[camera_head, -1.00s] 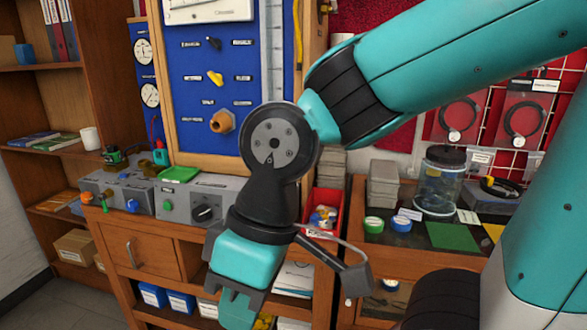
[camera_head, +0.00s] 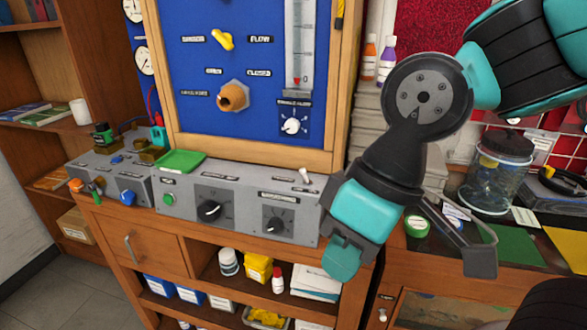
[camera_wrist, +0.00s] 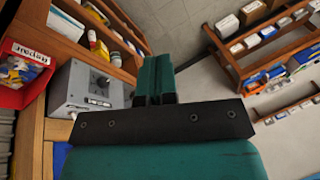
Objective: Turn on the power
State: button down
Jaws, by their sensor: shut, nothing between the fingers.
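The grey control box (camera_head: 238,213) stands on the wooden bench. On its face are a green button (camera_head: 169,199) at the left and two black knobs, one near the middle (camera_head: 209,210) and one to the right (camera_head: 274,224). A small white-tipped toggle switch (camera_head: 304,176) stands at its top right. I cannot read which control is labelled power. My gripper (camera_head: 341,262) is shut and empty, just right of and in front of the box, pointing down. In the wrist view the shut fingers (camera_wrist: 155,78) show to the right of the box (camera_wrist: 82,92), apart from it.
A blue panel (camera_head: 200,120) in a wooden frame rises behind the box. A second grey box (camera_head: 110,180) with a blue knob is at the left. A glass jar (camera_head: 492,180) stands at the right. Shelves below hold bottles and boxes. A red bin (camera_wrist: 22,75) is beside the box in the wrist view.

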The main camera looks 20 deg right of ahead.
jog(key=w+a+m+t+h+p, duration=0.2)
jog(key=w+m+h+p, duration=0.1)
jog(key=w, duration=1)
jog(key=w+a+m+t+h+p, duration=0.2)
jog(key=w+m+h, duration=0.4)
jog(key=w, duration=0.8)
jog(key=shift+f+h+p, duration=0.2)
jog(key=shift+h+p, duration=0.45)
jog(key=shift+h, duration=0.05)
jog(key=p, duration=0.3)
send_near(308, 183)
jog(key=w+a+f, duration=0.1)
jog(key=w+f, duration=0.1)
jog(key=w+a+f, duration=0.2)
jog(key=shift+f, duration=0.15)
jog(key=shift+d+p, duration=0.7)
jog(key=shift+d, duration=1.4)
